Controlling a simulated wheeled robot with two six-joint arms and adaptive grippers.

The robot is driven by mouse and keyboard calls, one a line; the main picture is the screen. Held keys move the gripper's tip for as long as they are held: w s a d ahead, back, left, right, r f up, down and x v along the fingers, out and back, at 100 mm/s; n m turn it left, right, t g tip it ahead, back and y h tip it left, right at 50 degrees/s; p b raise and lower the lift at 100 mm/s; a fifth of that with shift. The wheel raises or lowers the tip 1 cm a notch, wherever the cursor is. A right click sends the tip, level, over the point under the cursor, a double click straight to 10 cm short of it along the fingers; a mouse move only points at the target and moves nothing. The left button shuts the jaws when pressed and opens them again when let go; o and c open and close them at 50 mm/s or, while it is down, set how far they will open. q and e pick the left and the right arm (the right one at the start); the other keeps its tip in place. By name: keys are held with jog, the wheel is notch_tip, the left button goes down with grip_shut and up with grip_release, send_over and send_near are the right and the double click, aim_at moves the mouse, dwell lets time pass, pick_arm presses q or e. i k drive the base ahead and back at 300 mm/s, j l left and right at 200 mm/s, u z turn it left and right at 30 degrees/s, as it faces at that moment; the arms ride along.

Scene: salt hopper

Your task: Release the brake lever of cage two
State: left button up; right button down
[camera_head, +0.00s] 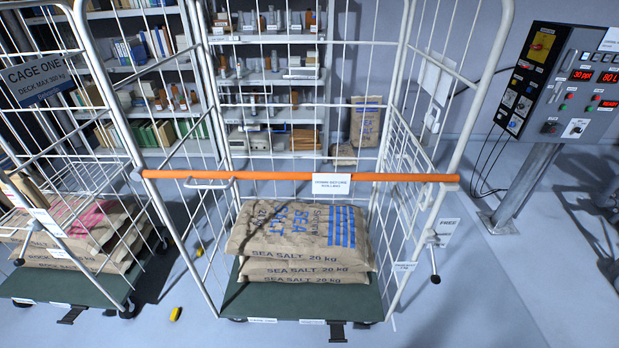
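The middle cage (222,262), which I take to be cage two, stands upright with several "SEA SALT 20 kg" sacks (300,240) on its green deck. On its right front post a lever (433,262) hangs downward, ending in a black knob. A white label reading "FREE" (446,232) is to the right of the lever. Another small label (404,266) is to its left, too small to read surely. A black pedal-like piece (337,331) sticks out below the deck's front edge. Neither of my grippers is in view.
An orange bar (260,175) crosses the middle cage's front, with a white tag (331,184). Cage one (38,78) stands at left with sacks. A control panel (570,85) on a post is at right. A yellow object (175,314) lies on the floor. Floor right of the cage is clear.

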aim_at(435, 280)
jog(key=z, duration=1.2)
